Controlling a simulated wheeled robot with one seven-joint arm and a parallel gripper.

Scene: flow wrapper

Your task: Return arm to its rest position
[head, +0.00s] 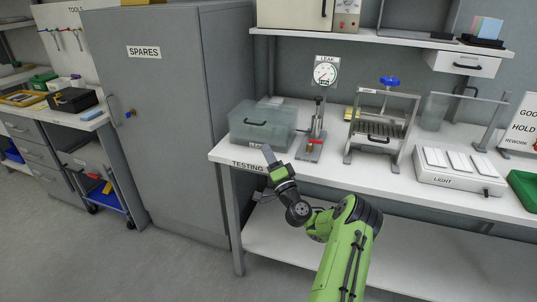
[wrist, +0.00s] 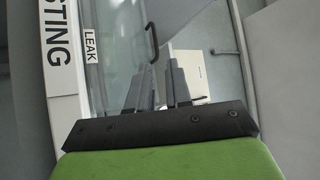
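My green and black arm reaches up from the bottom of the head view. My gripper (head: 268,155) is near the front edge of the testing bench (head: 225,152), in front of the clear lidded tank (head: 262,128). In the wrist view, the two grey fingers of my gripper (wrist: 160,88) stand apart with a narrow gap. I see nothing held between them. The tank (wrist: 115,70) with its LEAK label and dark handle lies beyond the fingers.
A small stand with a red part (head: 312,146), a clear-fronted chamber (head: 381,125) and a light box (head: 459,170) stand on the bench. A grey SPARES cabinet (head: 165,110) is left of it. The floor (head: 160,270) in front of the cabinet is clear.

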